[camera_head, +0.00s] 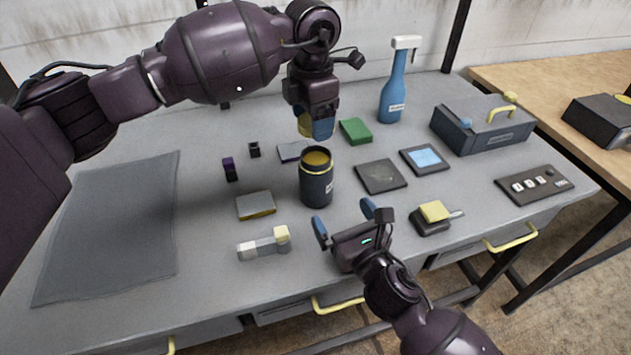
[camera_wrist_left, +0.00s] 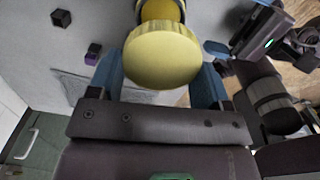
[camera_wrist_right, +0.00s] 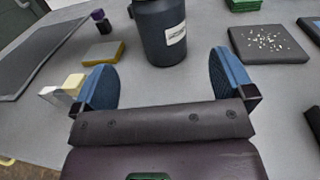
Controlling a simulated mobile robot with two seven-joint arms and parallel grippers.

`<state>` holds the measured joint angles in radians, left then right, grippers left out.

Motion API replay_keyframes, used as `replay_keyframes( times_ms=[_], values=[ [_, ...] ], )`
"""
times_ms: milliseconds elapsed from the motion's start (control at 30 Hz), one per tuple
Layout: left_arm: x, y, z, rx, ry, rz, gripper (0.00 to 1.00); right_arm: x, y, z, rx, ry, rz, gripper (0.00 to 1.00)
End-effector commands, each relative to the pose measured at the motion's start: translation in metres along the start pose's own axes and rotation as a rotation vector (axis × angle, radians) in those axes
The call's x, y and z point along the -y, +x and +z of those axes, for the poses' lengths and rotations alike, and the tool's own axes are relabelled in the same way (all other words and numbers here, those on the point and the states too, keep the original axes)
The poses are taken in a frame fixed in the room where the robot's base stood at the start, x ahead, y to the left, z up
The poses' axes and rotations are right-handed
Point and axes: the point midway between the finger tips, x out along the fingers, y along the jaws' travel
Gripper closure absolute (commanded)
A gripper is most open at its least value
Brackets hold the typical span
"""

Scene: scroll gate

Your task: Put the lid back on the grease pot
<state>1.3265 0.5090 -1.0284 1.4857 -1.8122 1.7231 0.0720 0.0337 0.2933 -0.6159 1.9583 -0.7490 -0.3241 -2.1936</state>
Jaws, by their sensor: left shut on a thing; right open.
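The grease pot (camera_head: 316,184) is a dark cylinder with a yellow band, standing upright on the grey table. Its top is open and yellow grease shows inside. My left gripper (camera_head: 317,125) is shut on the round yellow lid (camera_wrist_left: 163,56) and holds it above and just behind the pot in the head view. The lid (camera_head: 305,124) is partly hidden by the blue fingers there. In the left wrist view the pot's yellow top (camera_wrist_left: 160,10) shows past the lid. My right gripper (camera_head: 345,221) is open and empty in front of the pot (camera_wrist_right: 160,35), apart from it.
A sponge-like block (camera_head: 255,205) and a white and yellow piece (camera_head: 264,244) lie left of the pot. A dark square tray (camera_head: 381,176) lies to its right, with a green block (camera_head: 355,131) behind. A blue spray bottle (camera_head: 393,90) and a toolbox (camera_head: 482,128) stand farther back.

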Motion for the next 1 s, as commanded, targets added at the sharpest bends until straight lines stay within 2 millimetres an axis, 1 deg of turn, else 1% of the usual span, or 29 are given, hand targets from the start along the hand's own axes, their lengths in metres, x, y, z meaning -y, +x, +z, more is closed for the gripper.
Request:
replay_keyframes(
  times_ms=[167,500,700,833,1000],
  values=[
    [0.000,0.000,0.000,0.000,0.000,0.000,0.50,0.000,0.015,0.001,0.002,0.000,0.000,0.00],
    [0.000,0.000,0.000,0.000,0.000,0.000,0.50,-0.001,0.068,0.001,0.002,0.002,0.000,0.00],
    [0.000,0.000,0.000,0.000,0.000,0.000,0.50,0.000,0.097,0.001,0.001,0.001,0.000,0.00],
    [0.000,0.000,0.000,0.000,0.000,0.000,0.50,0.000,0.110,0.001,0.001,0.001,0.000,0.00],
    [0.000,0.000,0.000,0.000,0.000,0.000,0.50,0.000,0.118,0.000,0.000,0.001,0.000,0.00]
  ],
)
